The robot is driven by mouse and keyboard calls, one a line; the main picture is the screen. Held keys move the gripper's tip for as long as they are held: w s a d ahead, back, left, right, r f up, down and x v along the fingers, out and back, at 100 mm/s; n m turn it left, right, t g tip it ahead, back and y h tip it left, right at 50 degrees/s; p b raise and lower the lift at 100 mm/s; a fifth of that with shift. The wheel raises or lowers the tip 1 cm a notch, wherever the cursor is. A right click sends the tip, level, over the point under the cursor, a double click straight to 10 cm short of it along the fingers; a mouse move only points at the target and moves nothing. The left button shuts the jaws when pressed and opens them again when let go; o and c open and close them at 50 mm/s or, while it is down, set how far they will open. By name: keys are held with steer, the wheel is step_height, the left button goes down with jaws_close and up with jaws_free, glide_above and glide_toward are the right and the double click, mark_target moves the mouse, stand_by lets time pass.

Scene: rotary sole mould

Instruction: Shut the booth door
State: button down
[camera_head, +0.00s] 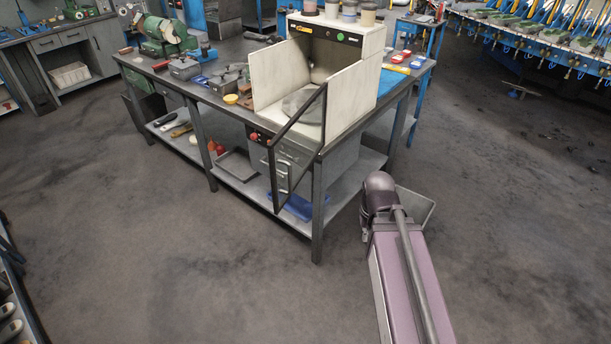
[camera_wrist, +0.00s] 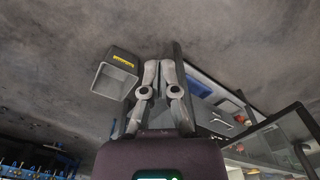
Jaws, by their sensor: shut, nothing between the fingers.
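The booth (camera_head: 350,50) is a pale cabinet with side walls and an open front on the workbench corner. Its door (camera_head: 298,119) is a dark-framed, see-through panel that stands swung open, jutting out past the bench's front edge. A pale handle (camera_head: 283,178) sits low on the door. In the wrist view the door (camera_wrist: 262,127) shows at the lower right, with its handle (camera_wrist: 304,157). My gripper (camera_wrist: 161,66) is shut and empty, apart from the door and handle. In the head view my arm stands right of the door; the fingers are hidden there.
The workbench (camera_head: 190,92) carries tools and a green grinder (camera_head: 168,36); its lower shelf (camera_head: 165,138) holds trays. A grey bin (camera_wrist: 117,75) with a yellow label is close beside my fingers in the wrist view. The floor in front of the bench is clear.

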steer(key=shift+d, duration=0.3)
steer(key=shift+w, duration=0.1)
steer(key=w+a+r+m+y+p, duration=0.4)
steer(key=w+r+m+p, duration=0.1)
steer(key=w+r+m, duration=0.3)
steer(key=w+a+r+m+g+y+p, duration=0.1)
steer(key=w+a+r+m+y+p, duration=0.3)
steer(key=w+r+m, duration=0.3)
steer(key=shift+w+a+r+m+g+y+p, duration=0.15)
steer(key=shift+w+r+m+g+y+p, duration=0.25)
steer(key=shift+w+p, duration=0.3)
steer(key=shift+a+f, duration=0.1)
steer(key=shift+f, duration=0.1)
